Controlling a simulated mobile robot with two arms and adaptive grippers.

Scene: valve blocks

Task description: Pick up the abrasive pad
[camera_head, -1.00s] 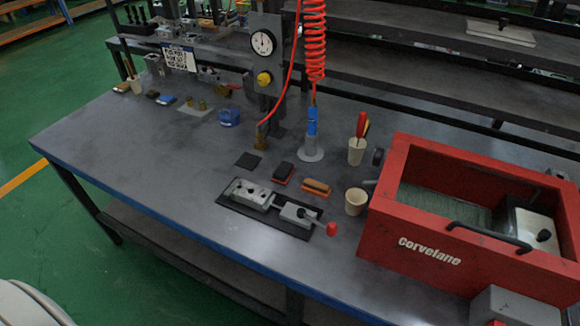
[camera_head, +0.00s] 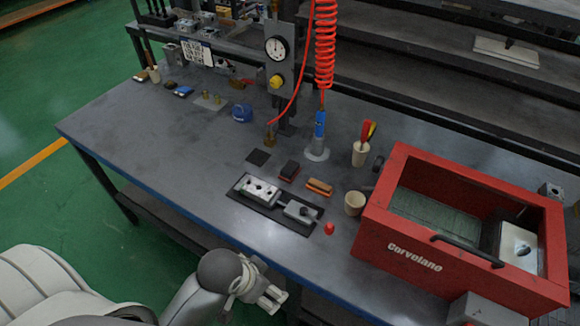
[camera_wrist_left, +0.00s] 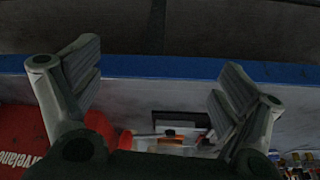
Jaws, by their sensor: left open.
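A thin dark square (camera_head: 258,157), which looks like the abrasive pad, lies flat on the grey workbench (camera_head: 180,165), behind the valve block fixture. A black block with a reddish base (camera_head: 289,170) lies just right of it; I cannot rule out that this is the pad. My left gripper (camera_head: 272,298) is low in front of the bench's front edge, well apart from both. In the left wrist view the gripper (camera_wrist_left: 155,75) has its fingers spread with nothing between them. The pad cannot be made out there. My right gripper is out of view.
The valve block fixture (camera_head: 262,191) with a red-knobbed handle lies near the front edge. A brown brush (camera_head: 319,187), a cup (camera_head: 354,203) and a red bin (camera_head: 400,250) are to the right. A gauge stand (camera_head: 280,60) rises behind.

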